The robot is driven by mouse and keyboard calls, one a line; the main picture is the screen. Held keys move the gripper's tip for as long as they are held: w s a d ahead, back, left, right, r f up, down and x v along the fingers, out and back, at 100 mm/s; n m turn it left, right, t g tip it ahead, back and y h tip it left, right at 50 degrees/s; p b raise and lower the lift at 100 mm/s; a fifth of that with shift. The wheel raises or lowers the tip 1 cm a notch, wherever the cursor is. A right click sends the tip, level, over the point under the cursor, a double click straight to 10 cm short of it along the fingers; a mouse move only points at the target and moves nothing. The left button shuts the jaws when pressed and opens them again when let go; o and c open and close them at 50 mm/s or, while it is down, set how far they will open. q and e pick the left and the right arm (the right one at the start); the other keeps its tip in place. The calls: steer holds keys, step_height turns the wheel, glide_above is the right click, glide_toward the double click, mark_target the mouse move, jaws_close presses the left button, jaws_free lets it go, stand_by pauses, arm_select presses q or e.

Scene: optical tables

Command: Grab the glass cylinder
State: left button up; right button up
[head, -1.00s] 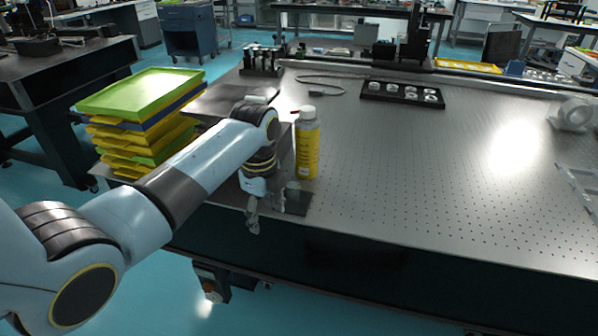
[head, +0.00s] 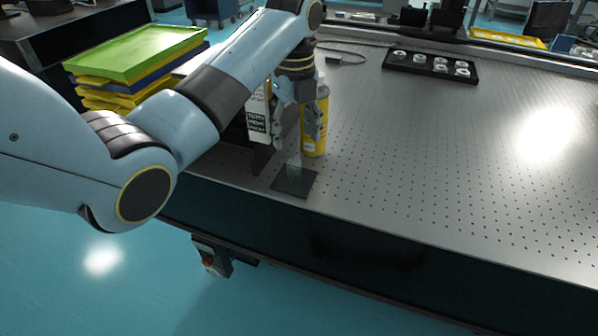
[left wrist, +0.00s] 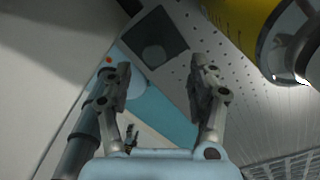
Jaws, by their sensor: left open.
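The glass cylinder (head: 295,158) is clear and faint in the head view, upright on a small dark square plate (head: 294,182) near the table's front edge. In the left wrist view a round outline (left wrist: 153,53) on the dark plate seems to be the cylinder from above. My left gripper (head: 296,132) is open and points down over the cylinder's place, fingers apart. In the left wrist view the gripper (left wrist: 161,82) has nothing clearly between its fingertips. How far the fingers are from the glass I cannot tell.
A yellow bottle (head: 321,143) stands close behind the left gripper's right finger. A box with printed labels (head: 258,118) is just left of the gripper. Stacked trays (head: 140,52) are farther left. The perforated table (head: 430,170) is clear to the right.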

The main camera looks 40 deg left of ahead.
mark_target(294, 163)
arm_select(q)
steer(key=f, duration=0.3)
steer(key=shift+s+f, duration=0.1)
steer(key=shift+s, duration=0.15)
steer(key=f, duration=0.4)
steer(key=shift+s+d+f, duration=0.15)
steer(key=shift+s+f, duration=0.1)
steer(key=shift+s, duration=0.05)
steer(key=shift+f, duration=0.45)
jaws_close()
arm_select(e)
steer(key=shift+s+a+f, duration=0.1)
steer(key=shift+s+f, duration=0.1)
steer(key=shift+s, duration=0.4)
arm_select(q)
steer(key=shift+r, duration=0.1)
